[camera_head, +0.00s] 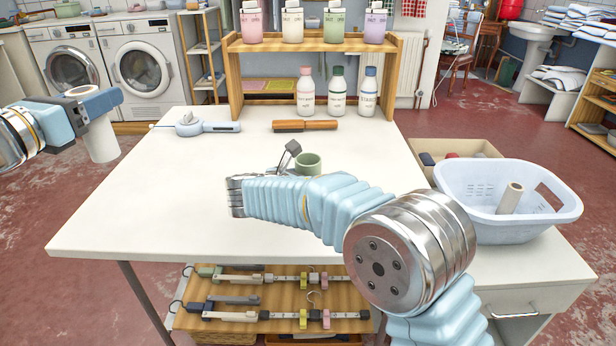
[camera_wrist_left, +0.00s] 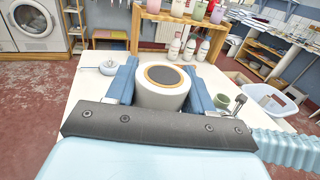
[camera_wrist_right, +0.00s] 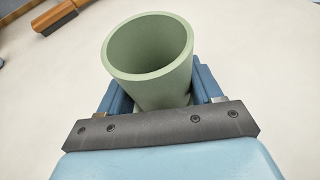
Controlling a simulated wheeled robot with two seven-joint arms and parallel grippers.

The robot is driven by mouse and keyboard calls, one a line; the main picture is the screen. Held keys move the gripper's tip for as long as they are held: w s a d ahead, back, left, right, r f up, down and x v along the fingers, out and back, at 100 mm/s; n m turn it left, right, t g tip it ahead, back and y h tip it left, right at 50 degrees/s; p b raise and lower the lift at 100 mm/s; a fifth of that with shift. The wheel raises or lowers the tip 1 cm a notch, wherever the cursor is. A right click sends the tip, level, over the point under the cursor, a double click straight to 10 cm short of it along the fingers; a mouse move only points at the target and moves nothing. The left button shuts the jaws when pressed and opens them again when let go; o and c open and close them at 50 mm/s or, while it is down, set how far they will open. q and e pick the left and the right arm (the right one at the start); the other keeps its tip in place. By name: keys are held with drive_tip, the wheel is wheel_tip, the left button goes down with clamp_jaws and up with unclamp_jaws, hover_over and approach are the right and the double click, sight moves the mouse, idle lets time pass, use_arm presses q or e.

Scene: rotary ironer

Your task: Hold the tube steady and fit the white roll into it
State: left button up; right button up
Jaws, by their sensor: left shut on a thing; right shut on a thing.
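The white roll (camera_head: 101,140) is held by my left gripper (camera_head: 97,103), out past the left edge of the table. In the left wrist view the white roll (camera_wrist_left: 162,94) sits between both fingers, its end with a tan ring and dark centre facing up. The green tube (camera_head: 308,161) is near the table's middle, partly hidden behind my right arm. In the right wrist view the green tube (camera_wrist_right: 150,60) has its open, empty mouth up, and my right gripper (camera_wrist_right: 160,93) is shut around it. The roll and tube are well apart.
A wooden rack (camera_head: 236,80) with bottles stands at the table's back. A blue-handled tool (camera_head: 205,127) and a wooden brush (camera_head: 305,126) lie before it. At right are a cardboard box (camera_head: 480,147) and a pale basket (camera_head: 465,190) holding a tube.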

drive_tip(key=shift+f, duration=0.2)
idle(0.3)
drive_tip(key=o, duration=0.8)
drive_tip(key=shift+o, duration=0.2)
drive_tip(key=shift+r, duration=0.35)
drive_tip(key=shift+c, duration=0.4)
drive_tip(key=c, duration=0.9)
